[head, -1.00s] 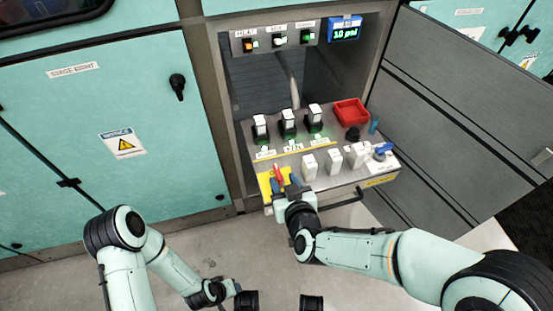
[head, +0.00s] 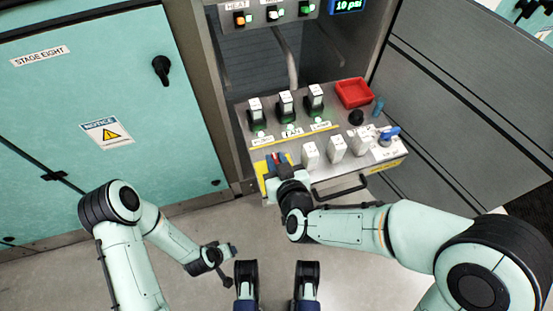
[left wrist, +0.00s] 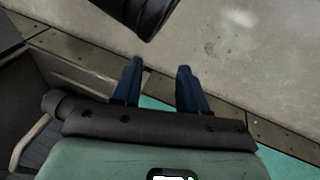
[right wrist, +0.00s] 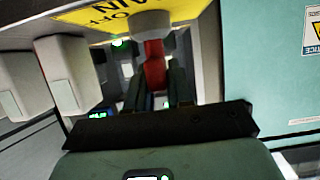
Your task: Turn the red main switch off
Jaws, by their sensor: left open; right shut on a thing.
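In the head view the yellow plate (head: 264,184) is at the panel's front left corner. My right gripper (head: 277,159) is there, shut on the red lever, with a blue-tipped finger on each side. It also shows in the right wrist view (right wrist: 160,78). The gripper hides much of the lever in the head view. My left gripper (left wrist: 158,75) is open and empty, low over the floor, away from the panel.
White switches with green lights (head: 286,105) stand on the sloped panel, with white blocks (head: 336,147) in front. A red tray (head: 354,92), black knob (head: 356,117) and blue-handled part (head: 389,134) are at right. A black handle (head: 342,189) juts from the front edge.

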